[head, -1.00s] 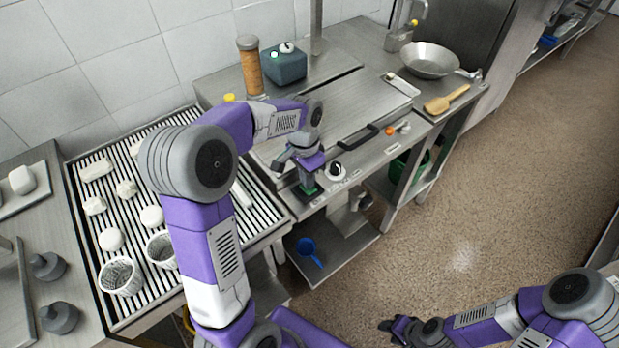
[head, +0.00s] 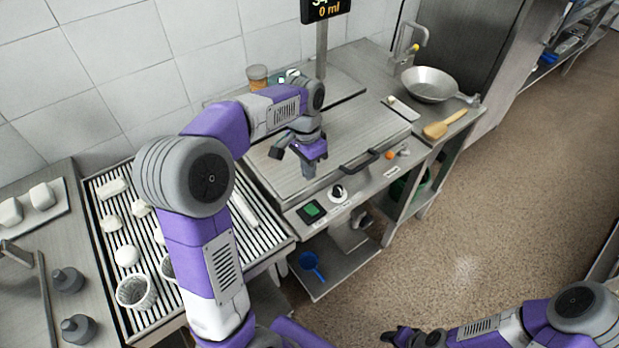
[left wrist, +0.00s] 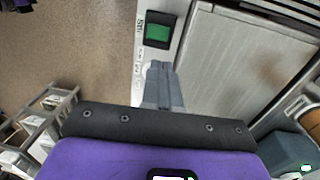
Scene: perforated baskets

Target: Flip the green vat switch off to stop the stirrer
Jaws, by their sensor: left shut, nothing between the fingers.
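The green switch (head: 312,211) sits in a dark frame on the front panel of the steel vat (head: 262,181), left of a black-and-white knob (head: 338,193). The switch also shows in the left wrist view (left wrist: 158,32), lit green on its face. My left gripper (head: 309,172) is shut and empty, above the vat lid and behind the switch, apart from it. Its closed fingers (left wrist: 160,72) point toward the switch in the left wrist view. My right gripper (head: 388,336) is low over the floor at the bottom; its finger opening is too small to tell.
A slatted drain table (head: 262,238) with white pieces and perforated baskets (head: 137,291) stands to the left. A black lid handle (head: 358,160) and an orange knob (head: 390,155) are right of the switch. A display (head: 325,9) reads 0 ml. A blue scoop (head: 312,264) lies on the lower shelf.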

